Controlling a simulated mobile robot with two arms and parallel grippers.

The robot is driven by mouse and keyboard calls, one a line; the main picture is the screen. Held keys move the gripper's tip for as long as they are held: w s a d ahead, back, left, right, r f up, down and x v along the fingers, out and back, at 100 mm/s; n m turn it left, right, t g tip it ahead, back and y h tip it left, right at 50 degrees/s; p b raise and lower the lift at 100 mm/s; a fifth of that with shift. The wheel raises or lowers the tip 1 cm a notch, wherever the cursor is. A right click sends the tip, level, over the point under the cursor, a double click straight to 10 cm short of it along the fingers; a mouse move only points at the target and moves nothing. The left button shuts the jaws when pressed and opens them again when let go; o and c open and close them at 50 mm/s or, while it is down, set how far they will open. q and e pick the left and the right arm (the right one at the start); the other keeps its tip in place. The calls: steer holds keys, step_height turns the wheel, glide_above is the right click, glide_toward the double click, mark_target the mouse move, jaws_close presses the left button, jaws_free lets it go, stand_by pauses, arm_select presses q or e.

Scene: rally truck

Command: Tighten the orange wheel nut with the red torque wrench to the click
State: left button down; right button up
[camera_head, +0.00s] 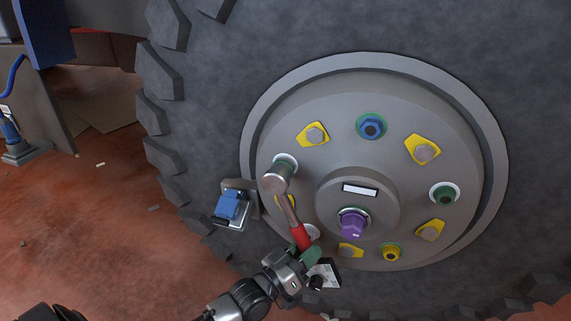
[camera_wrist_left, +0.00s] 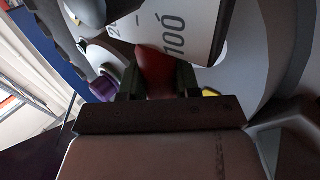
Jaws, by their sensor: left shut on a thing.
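The red torque wrench (camera_head: 299,236) slants across the left part of the wheel hub (camera_head: 360,105). Its grey round head (camera_head: 275,180) covers a nut position at the hub's left, with a green and white ring showing behind it. My left gripper (camera_head: 305,254) is shut on the red handle near its lower end. In the left wrist view the red handle (camera_wrist_left: 154,72) sits between the green finger pads of the gripper (camera_wrist_left: 158,82). I see no orange nut; whether it is under the wrench head I cannot tell. My right gripper is not in view.
Around the hub are a blue nut (camera_head: 371,127), a green nut (camera_head: 444,194), a yellow nut (camera_head: 391,252) and several yellow pointers. A purple cap (camera_head: 352,224) juts from the centre. A blue device (camera_head: 229,205) is beside the rim. Red floor (camera_head: 120,220) lies left.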

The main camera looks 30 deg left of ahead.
arm_select(q)
steer(key=shift+s+a+f+m+g, duration=0.15)
steer(key=shift+a+f+m+g, duration=0.15)
steer(key=shift+a, duration=0.3)
steer(key=shift+s+a+f+m+g, duration=0.2)
steer(key=shift+a+m, duration=0.25)
steer(key=shift+a, duration=0.15)
steer(key=shift+s+a+f+m+g, duration=0.2)
steer(key=shift+a+m, duration=0.15)
steer(key=shift+a, duration=0.25)
steer(key=shift+a, duration=0.1)
steer(key=s+a+m+g, duration=0.1)
steer(key=a+m+g, duration=0.1)
steer(key=a, duration=0.4)
steer(key=shift+s+m+y, duration=0.2)
steer(key=shift+m+y, duration=0.2)
steer(key=shift+m, duration=0.3)
steer(key=shift+d, duration=0.15)
